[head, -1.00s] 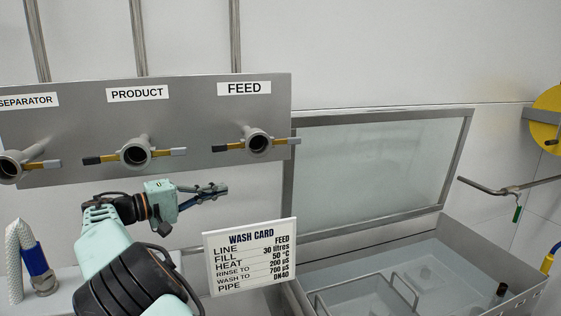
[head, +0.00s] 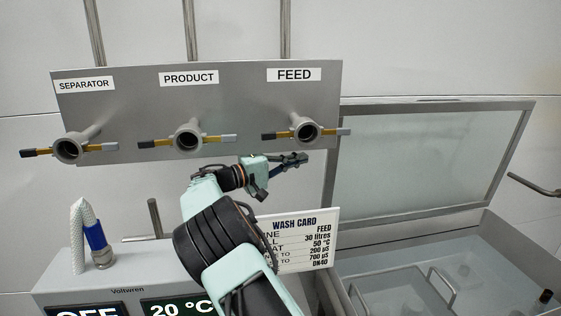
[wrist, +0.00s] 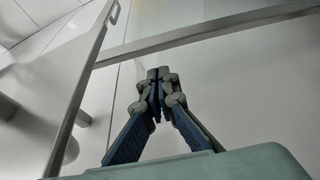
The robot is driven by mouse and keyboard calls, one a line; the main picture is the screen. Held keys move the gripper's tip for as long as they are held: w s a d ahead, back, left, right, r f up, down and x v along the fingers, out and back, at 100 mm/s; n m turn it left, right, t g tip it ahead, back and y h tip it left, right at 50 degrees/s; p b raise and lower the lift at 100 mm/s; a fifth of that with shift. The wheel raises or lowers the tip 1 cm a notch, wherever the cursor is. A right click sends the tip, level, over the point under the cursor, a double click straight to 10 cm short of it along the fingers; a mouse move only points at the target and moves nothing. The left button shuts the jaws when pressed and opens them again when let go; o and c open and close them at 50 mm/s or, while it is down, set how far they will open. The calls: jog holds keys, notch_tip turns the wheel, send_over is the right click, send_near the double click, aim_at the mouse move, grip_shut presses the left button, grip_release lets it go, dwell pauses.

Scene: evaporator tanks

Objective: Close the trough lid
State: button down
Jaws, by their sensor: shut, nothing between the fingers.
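The trough lid (head: 425,160) is a framed, frosted panel standing open, tilted up against the back wall. It rises behind the open trough (head: 474,240), which holds a wire handle or basket (head: 440,285). My gripper (head: 300,159) is shut and empty, left of the lid's frame and just below the FEED valve. In the wrist view, my gripper (wrist: 158,75) has its fingertips together, and the lid's frame edge (wrist: 195,36) crosses behind and above them. I cannot tell the exact gap between gripper and lid.
A grey panel (head: 225,85) carries three valves labelled SEPARATOR, PRODUCT and FEED. The wash card (head: 308,240) stands below my gripper, partly hidden by my arm. A metal handle (head: 535,185) juts in at right.

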jog(key=p+x, duration=0.1)
jog(key=x, duration=0.6)
jog(key=shift+f, duration=0.1)
